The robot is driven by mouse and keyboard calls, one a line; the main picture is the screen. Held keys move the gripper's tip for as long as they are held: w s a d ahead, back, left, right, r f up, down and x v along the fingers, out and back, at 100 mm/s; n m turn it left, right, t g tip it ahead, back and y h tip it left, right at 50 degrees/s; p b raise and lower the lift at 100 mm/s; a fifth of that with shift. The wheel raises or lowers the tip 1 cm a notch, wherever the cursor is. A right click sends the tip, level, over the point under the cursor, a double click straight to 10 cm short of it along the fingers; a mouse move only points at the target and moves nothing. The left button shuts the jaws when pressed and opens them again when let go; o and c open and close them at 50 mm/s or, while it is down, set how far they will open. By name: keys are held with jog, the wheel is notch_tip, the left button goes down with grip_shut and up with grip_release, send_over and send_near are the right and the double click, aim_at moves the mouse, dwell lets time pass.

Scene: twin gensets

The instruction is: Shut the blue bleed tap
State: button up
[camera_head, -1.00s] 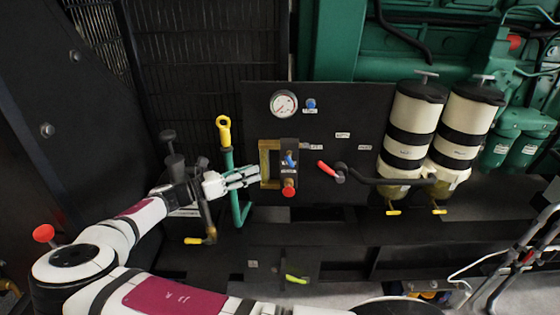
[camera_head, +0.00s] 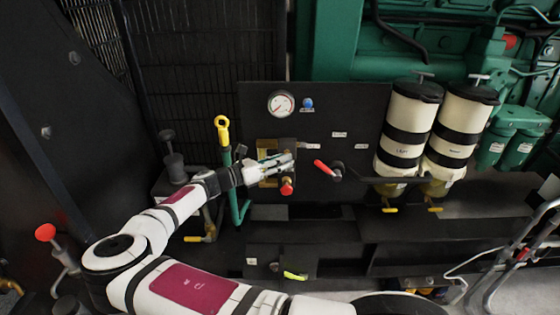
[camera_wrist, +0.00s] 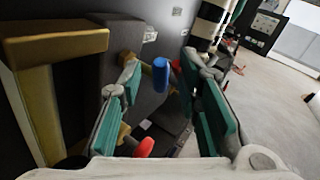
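The blue bleed tap shows in the wrist view as an upright blue handle (camera_wrist: 161,75) between my fingers and a little beyond them. In the head view my gripper covers it. My gripper (camera_head: 286,162) is in front of the small valve block on the black panel. In the wrist view my gripper (camera_wrist: 160,72) is open, with one green-padded finger on each side of the handle. I cannot tell whether either finger touches it. A red knob (camera_head: 287,187) sits just below the fingers, and it also shows low in the wrist view (camera_wrist: 144,147).
A brass frame (camera_wrist: 55,45) stands close to my left finger. A gauge (camera_head: 281,104) and a blue knob (camera_head: 308,103) are above on the panel. A red-handled lever (camera_head: 325,168) is to the right, before two white filters (camera_head: 408,130). A yellow-topped green lever (camera_head: 222,130) is left.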

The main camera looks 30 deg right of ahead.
grip_shut()
jog(key=shift+s+d+r+y+p, duration=0.1)
jog(key=shift+s+d+y+p, duration=0.1)
jog(key=shift+y+p, duration=0.15)
dwell(0.4)
jog(key=shift+s+d+r+m+t+y+p, duration=0.1)
jog(key=shift+s+d+m+t+y+p, duration=0.3)
jog(key=shift+m+t+y+p, duration=1.6)
jog(key=shift+s+d+m+t+y+p, duration=0.45)
jog(key=shift+t+y+p, duration=0.55)
jog(key=shift+y+p, duration=2.05)
jog(key=shift+s+d+r+m+t+y+p, duration=0.1)
jog(key=shift+s+d+m+t+y+p, duration=0.3)
jog(key=shift+m+t+y+p, duration=2.2)
jog(key=n+g+y+b, duration=0.1)
jog(key=n+y+b, duration=0.1)
jog(key=b, duration=0.1)
jog(key=shift+w+f+g+y, duration=0.1)
jog(key=shift+w+g+y, duration=0.05)
jog(key=shift+g+y, duration=0.25)
